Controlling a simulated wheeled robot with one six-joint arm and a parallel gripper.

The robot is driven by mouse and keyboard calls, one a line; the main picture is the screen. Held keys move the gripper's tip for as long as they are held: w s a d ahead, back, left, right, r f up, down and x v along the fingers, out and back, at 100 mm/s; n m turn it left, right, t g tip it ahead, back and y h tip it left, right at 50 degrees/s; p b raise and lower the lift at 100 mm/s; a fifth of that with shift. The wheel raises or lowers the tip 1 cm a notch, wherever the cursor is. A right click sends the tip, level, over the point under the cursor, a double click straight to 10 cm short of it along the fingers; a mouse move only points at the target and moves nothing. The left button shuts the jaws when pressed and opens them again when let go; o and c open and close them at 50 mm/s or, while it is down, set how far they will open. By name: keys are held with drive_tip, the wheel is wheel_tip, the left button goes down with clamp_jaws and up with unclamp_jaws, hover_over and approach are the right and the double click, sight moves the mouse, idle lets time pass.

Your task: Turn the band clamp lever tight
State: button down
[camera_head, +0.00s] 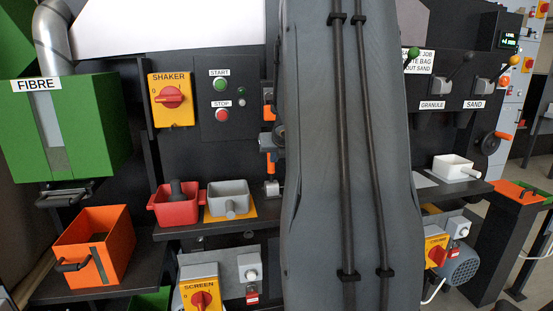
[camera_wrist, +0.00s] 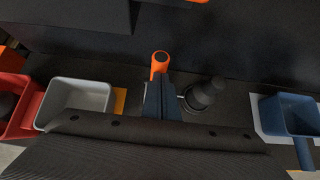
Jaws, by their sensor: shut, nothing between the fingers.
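An orange lever with a dark round end (camera_wrist: 160,62) shows at the middle of the wrist view. I take it to be the band clamp lever. My gripper (camera_wrist: 160,84) is shut and empty, its dark fingertips just below the lever in that view; I cannot tell whether they touch. In the head view, orange and grey clamp parts (camera_head: 267,142) show at the left edge of my arm, which hides the rest. My fingertips cannot be made out there.
A shelf holds a red tub (camera_head: 172,208) and a grey scoop (camera_head: 232,199). A dark rounded fitting (camera_wrist: 203,94) stands right of my gripper, with a blue scoop (camera_wrist: 289,117) farther right. The dark panel with the shaker switch (camera_head: 171,97) rises behind.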

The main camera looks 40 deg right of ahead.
drive_tip(key=shift+w+d+r+p, duration=0.15)
drive_tip(key=shift+w+d+p, duration=0.35)
drive_tip(key=shift+w, duration=0.35)
drive_tip(key=shift+w+d+r+p, duration=0.1)
drive_tip(key=shift+w+d+p, duration=0.4)
drive_tip(key=shift+w, duration=0.3)
drive_tip(key=p+v, duration=0.2)
drive_tip(key=v, duration=0.6)
drive_tip(key=shift+w+f, duration=0.1)
